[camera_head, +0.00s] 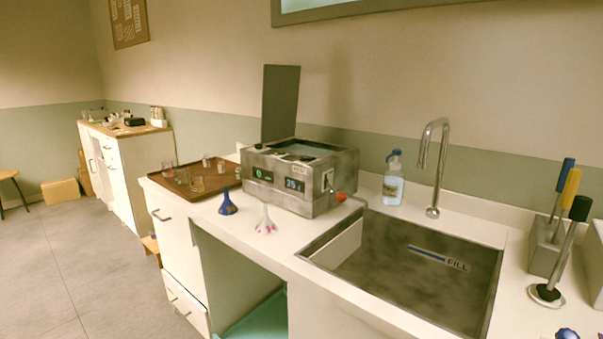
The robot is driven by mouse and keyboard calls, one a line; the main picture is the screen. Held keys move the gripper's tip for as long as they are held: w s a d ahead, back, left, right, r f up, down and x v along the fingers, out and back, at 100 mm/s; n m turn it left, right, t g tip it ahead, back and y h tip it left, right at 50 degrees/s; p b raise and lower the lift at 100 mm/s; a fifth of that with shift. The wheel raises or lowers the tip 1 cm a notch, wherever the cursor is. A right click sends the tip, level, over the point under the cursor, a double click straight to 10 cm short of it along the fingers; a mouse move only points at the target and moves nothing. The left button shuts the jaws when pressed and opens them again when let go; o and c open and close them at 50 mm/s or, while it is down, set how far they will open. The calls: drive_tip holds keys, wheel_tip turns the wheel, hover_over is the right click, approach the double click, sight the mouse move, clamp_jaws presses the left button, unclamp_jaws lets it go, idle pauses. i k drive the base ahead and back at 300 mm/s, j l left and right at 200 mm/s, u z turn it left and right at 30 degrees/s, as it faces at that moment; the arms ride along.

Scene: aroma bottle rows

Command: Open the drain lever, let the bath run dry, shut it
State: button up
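The grey metal bath (282,190) stands on the white counter left of the sink, with two lit displays on its front. Its dark lid (280,103) stands upright at the back. The top opening (297,149) shows a pale surface and some ring shapes; the water level cannot be told. The drain lever, with a red knob (341,197), sticks out low on the bath's right side, toward the sink. Whether any water runs from it cannot be seen. My gripper is not in view.
The sink (420,270) has a blue FILL line and a tall faucet (434,165). A soap bottle (393,180) stands behind. Blue (228,203) and pink-white (265,220) flasks stand before the bath. A brown tray (215,190) is left; handled tools (562,215) stand right.

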sight(341, 197)
drive_tip(key=i+j+z, duration=0.15)
drive_tip(key=i+j, duration=0.3)
drive_tip(key=i+j+z, duration=0.15)
drive_tip(key=i+j, duration=0.25)
drive_tip(key=j, duration=0.15)
drive_tip(key=j+z, duration=0.3)
drive_tip(key=z, duration=0.3)
drive_tip(key=l+u, duration=0.1)
drive_tip(key=u, duration=0.2)
drive_tip(key=l+u, duration=0.15)
drive_tip(key=u, duration=0.15)
drive_tip(key=i, duration=0.05)
